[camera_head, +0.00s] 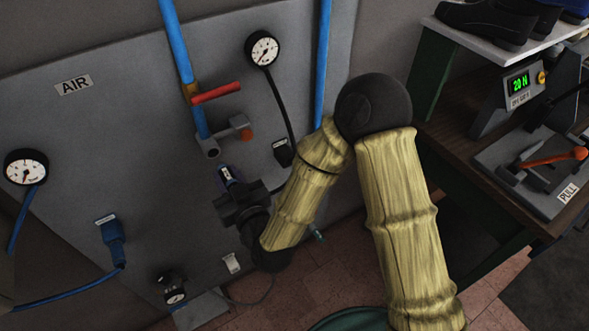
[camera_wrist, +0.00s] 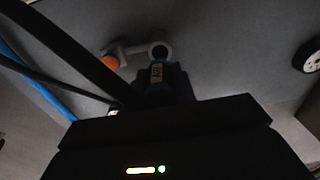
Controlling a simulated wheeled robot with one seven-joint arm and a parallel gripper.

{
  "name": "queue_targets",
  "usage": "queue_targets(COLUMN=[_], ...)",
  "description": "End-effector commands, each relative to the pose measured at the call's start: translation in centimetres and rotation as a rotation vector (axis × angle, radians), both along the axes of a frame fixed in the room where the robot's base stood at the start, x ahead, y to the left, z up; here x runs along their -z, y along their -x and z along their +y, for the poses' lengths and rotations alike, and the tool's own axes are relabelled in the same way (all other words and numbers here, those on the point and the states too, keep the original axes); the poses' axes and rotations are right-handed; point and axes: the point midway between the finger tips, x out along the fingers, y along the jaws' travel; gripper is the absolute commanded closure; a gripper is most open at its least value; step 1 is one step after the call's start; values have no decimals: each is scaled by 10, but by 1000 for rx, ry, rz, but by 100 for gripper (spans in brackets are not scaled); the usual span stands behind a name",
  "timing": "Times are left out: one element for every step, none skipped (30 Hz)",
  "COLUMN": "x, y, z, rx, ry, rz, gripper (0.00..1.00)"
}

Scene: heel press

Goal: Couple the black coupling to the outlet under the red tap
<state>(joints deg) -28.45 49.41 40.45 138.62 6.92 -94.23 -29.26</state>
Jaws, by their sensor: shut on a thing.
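The red tap (camera_head: 216,93) is on a blue pipe on the grey panel. Under it is the grey outlet (camera_head: 208,147), with a side arm ending in an orange knob (camera_head: 246,134). The outlet's round mouth (camera_wrist: 160,50) and the orange knob (camera_wrist: 110,62) also show in the wrist view. My gripper (camera_head: 236,194) is shut on the black coupling (camera_head: 228,175), just below and right of the outlet. In the wrist view the coupling's labelled body (camera_wrist: 157,73) points at the mouth. The head view shows a small gap between them. The jaws hide the coupling's lower part.
A black gauge hose (camera_head: 285,110) ends at a dark fitting (camera_head: 283,152) right of the outlet. A blue plug (camera_head: 112,232) with its hose is at the lower left. A bench (camera_head: 455,140) with a 20 N display stands at the right.

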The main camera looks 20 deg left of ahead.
Motion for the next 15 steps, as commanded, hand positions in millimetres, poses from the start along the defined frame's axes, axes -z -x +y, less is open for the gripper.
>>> queue_targets(x=[-1, 0, 0, 0, 0, 0, 0, 0, 0, 0, 0, 0, 0, 0, 0], y=[-1, -2, -2, -3, -4, -5, -5, -6, -7, -7, -8, -9, -9, -10, -11], z=[1, 2, 3, 4, 5, 6, 6, 7, 8, 9, 9, 11, 11, 12, 13], rx=[0, 0, 0, 0, 0, 0, 0, 0, 0, 0, 0, 0, 0, -1, -1], ry=[-2, -2, -1, -1, -1, -1, -1, -1, -2, -2, -2, -1, -1, -1, -1], rz=[-1, -1, -1, -1, -1, -1, -1, -1, -1, -1, -1, -1, -1, -1, -1], gripper=[100, 100, 100, 100, 100, 100, 100, 100, 100, 100, 100, 100, 100, 100, 100])
